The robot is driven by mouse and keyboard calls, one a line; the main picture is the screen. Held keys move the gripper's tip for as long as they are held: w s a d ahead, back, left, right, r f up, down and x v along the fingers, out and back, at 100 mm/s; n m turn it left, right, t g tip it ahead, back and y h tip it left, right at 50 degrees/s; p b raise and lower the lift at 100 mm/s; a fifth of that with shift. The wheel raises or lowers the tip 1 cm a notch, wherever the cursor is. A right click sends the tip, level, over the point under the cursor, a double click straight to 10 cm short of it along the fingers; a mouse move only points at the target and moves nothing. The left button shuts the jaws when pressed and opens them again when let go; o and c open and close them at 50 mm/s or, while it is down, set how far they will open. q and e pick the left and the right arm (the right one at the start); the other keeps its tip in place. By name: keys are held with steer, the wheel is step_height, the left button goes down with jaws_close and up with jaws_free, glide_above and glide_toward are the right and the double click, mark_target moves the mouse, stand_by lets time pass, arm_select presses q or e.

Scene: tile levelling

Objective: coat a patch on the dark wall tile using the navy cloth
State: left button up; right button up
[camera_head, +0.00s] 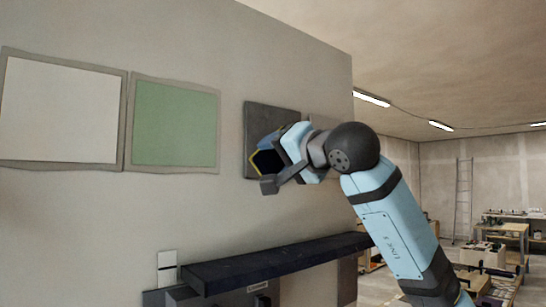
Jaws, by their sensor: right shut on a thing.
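The dark wall tile (268,112) is a grey-black square on the wall, right of the green tile. My right gripper (266,165) is in front of the tile and hides much of its lower and middle part. It is shut on the navy cloth (265,161), a small dark blue piece with a yellowish edge. The cloth overlaps the tile in this view; I cannot tell whether it touches the surface. No coated patch can be made out on the visible part of the tile. My left gripper is not in view.
A white tile (62,110) and a green tile (175,124) are on the wall to the left. A beige tile (325,122) is partly behind my right arm. A dark shelf (270,264) juts out below. Workbenches (500,228) and a ladder (463,200) stand far right.

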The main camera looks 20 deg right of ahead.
steer(key=shift+w+a+r+p, duration=0.1)
steer(key=shift+w+a+p, duration=0.2)
steer(key=shift+w, duration=0.4)
steer(key=shift+p+x, duration=0.35)
steer(key=shift+x, duration=1.5)
steer(key=shift+p+x, duration=0.45)
steer(key=shift+x, duration=0.5)
steer(key=shift+d, duration=0.15)
